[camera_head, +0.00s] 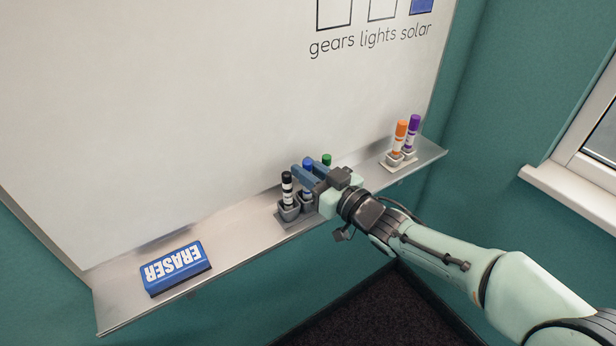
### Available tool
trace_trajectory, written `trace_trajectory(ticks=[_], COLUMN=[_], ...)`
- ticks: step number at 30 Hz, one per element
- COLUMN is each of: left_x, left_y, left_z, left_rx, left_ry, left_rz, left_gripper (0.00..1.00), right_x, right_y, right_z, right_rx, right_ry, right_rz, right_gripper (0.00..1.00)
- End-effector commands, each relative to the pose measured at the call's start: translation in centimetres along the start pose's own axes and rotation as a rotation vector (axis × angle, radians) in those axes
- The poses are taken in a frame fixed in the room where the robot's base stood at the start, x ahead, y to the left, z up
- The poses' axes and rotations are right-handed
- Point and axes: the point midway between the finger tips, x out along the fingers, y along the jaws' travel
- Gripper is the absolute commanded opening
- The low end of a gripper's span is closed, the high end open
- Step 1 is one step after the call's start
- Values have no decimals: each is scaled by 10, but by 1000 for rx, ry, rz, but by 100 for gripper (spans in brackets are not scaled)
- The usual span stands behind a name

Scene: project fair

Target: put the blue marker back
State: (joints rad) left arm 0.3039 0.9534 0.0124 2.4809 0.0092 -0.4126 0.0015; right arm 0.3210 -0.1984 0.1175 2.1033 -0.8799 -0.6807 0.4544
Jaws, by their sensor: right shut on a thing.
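The blue marker (307,163) stands upright in the middle of a row of grey holders on the whiteboard's tray, its lower end down at a holder cup (305,201). My right gripper (305,176) is shut on the blue marker from the right side. Its fingers and palm hide part of the marker, so I cannot tell how deep it sits in the cup. The black marker (287,186) stands in the cup to its left. The green marker (326,159) shows only its cap behind the gripper. My left gripper is not in view.
A blue eraser (175,268) lies on the left part of the tray (238,234). An orange marker (400,134) and a purple marker (413,131) stand in holders at the right. The whiteboard (190,110) rises behind. A window sill (572,196) is at far right.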

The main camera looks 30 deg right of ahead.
Motion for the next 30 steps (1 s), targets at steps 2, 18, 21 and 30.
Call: trace_trajectory(ticks=[2, 18, 21, 30], left_x=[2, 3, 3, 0], left_y=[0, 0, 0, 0], left_z=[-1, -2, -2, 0], left_rx=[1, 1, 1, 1], left_ry=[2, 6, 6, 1], left_rz=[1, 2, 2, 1], left_gripper=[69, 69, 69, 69], right_x=[0, 0, 0, -15], right_y=[0, 0, 0, 1], right_z=[6, 9, 9, 4], right_rx=[1, 0, 0, -2], right_ry=[1, 2, 2, 1], right_rz=[0, 0, 0, 3], right_gripper=[0, 35, 35, 35])
